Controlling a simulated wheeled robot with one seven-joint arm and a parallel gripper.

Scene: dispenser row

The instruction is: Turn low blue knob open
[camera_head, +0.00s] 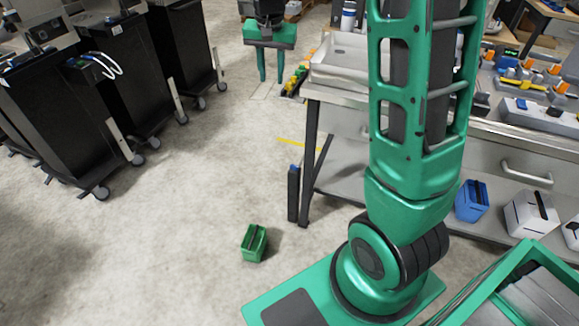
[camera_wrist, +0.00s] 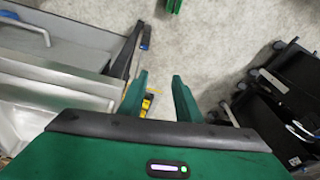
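My gripper (camera_head: 271,66) hangs fingers down at the top of the head view, beyond the bench's left end. Its two green fingers are apart with nothing held; they also show in the wrist view (camera_wrist: 159,92). I cannot tell for sure which thing is the low blue knob. A small blue piece (camera_head: 521,104) sits on a grey unit on the bench top at the right. A dark upright post with a blue tip (camera_head: 293,168) stands beside the bench leg; a similar blue tip (camera_wrist: 146,38) shows in the wrist view. My gripper touches none of these.
The bench (camera_head: 340,90) fills the right, with a blue box (camera_head: 471,201) on its lower shelf. Low yellow and green parts (camera_head: 296,76) lie by its far left end. A green box (camera_head: 254,242) is on the floor. Black carts (camera_head: 70,120) stand left; floor between is clear.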

